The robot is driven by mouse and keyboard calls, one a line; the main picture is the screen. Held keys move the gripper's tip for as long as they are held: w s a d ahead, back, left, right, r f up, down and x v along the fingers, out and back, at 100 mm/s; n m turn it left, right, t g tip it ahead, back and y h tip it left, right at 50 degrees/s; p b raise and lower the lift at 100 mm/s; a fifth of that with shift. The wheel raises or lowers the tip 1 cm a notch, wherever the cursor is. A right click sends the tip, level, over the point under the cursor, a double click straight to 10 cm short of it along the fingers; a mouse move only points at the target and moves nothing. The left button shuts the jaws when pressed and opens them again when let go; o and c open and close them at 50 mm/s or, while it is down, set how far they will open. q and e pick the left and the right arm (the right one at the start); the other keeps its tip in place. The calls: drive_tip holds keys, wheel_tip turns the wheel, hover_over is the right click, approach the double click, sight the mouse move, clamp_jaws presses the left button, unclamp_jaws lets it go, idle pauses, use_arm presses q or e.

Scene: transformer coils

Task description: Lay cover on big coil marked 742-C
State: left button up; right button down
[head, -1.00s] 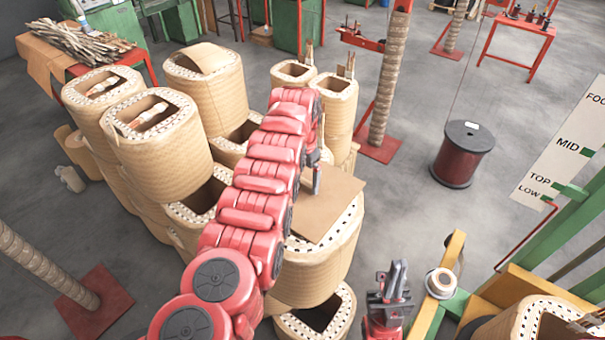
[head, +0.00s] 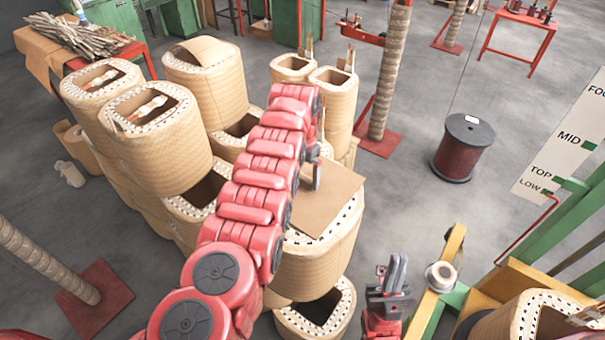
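A flat brown cover sheet (head: 330,198) lies on top of a big coil (head: 320,262) in the middle of the head view. The coil's dotted rim shows around the sheet's right and front sides. My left arm reaches across the coils from the lower left. My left gripper (head: 316,178) is at the sheet's far left edge, partly hidden by the arm; whether its fingers hold the sheet is not clear. My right gripper (head: 392,274) is low at the front, right of the coil, away from the sheet. No 742-C marking is readable.
Several other big coils (head: 150,140) stand stacked at the left, one with a brown sheet (head: 203,54) on top. Smaller coils (head: 333,92) stand behind. A dark red spool (head: 462,148) is on the floor at right. A green and yellow frame (head: 520,290) is at lower right.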

use_arm(q)
wheel_tip(320, 180, up, 9)
drive_tip(key=b, duration=0.3)
drive_tip(key=shift+a+f+b, duration=0.1)
drive_tip(key=shift+f+b, duration=0.05)
drive_tip(key=shift+b, duration=0.2)
wheel_tip(320, 180, up, 8)
drive_tip(key=p, duration=0.8)
hover_over(302, 176)
drive_tip(key=shift+r+p, duration=0.4)
drive_tip(key=shift+p, duration=0.2)
drive_tip(key=shift+s+f, duration=0.1)
drive_tip(key=shift+s, duration=0.05)
